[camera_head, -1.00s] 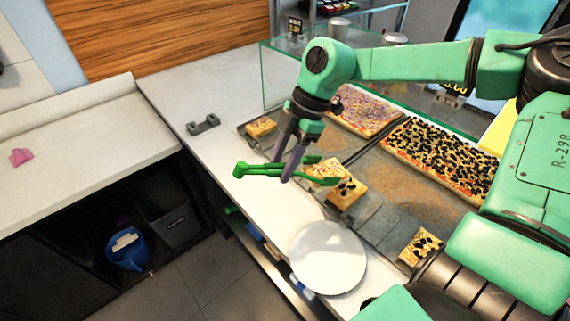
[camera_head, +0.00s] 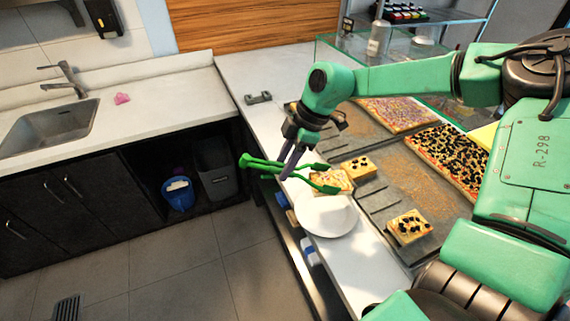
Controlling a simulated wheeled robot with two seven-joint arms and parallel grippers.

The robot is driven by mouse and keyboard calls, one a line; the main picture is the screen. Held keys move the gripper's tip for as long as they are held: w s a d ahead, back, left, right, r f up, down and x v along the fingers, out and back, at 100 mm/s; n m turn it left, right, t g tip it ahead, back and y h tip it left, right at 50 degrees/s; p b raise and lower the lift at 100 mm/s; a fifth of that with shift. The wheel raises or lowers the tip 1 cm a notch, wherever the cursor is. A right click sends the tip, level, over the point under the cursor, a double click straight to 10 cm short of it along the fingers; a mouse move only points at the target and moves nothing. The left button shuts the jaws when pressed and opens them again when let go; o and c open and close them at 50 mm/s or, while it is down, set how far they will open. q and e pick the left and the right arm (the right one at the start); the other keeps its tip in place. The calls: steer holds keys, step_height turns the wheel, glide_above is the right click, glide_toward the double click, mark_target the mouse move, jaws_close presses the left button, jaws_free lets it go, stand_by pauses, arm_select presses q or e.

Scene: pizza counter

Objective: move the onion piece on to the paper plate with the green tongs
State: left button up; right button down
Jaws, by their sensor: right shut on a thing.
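My right gripper (camera_head: 288,165) is shut on the green tongs (camera_head: 258,162). The tongs lie nearly level, with their arms reaching right to a pale-topped pizza piece, the onion piece (camera_head: 329,181). The tong tips are at this piece and it seems held between them. It is at the back edge of the white round paper plate (camera_head: 325,218), partly over it in the picture; I cannot tell whether it touches the plate. The plate is otherwise bare and sits at the counter's front edge. My left gripper is not in view.
Olive-topped pieces lie on the trays, one right of the onion piece (camera_head: 359,168) and one right of the plate (camera_head: 408,227). Larger pizzas (camera_head: 398,112) lie behind. A grey holder (camera_head: 258,98) stands on the white counter. A sink (camera_head: 48,130) is at far left.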

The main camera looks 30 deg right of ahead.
steer(key=shift+s+f, duration=0.15)
steer(key=shift+f, duration=0.1)
steer(key=shift+s+a+f+b, duration=0.1)
steer(key=shift+s+f+b, duration=0.2)
steer(key=shift+f+b, duration=0.3)
steer(key=shift+s+a+f+b, duration=0.1)
steer(key=shift+s+f+b, duration=0.15)
steer(key=shift+f+b, duration=0.35)
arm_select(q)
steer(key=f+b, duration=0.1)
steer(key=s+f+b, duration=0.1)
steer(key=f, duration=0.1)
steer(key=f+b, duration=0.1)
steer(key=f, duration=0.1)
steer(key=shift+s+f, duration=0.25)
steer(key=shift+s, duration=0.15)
arm_select(e)
steer(key=f, duration=0.5)
steer(key=shift+w+f, duration=0.25)
steer(key=shift+f, duration=0.05)
steer(key=shift+d, duration=0.1)
steer(key=c, duration=0.8)
jaws_free()
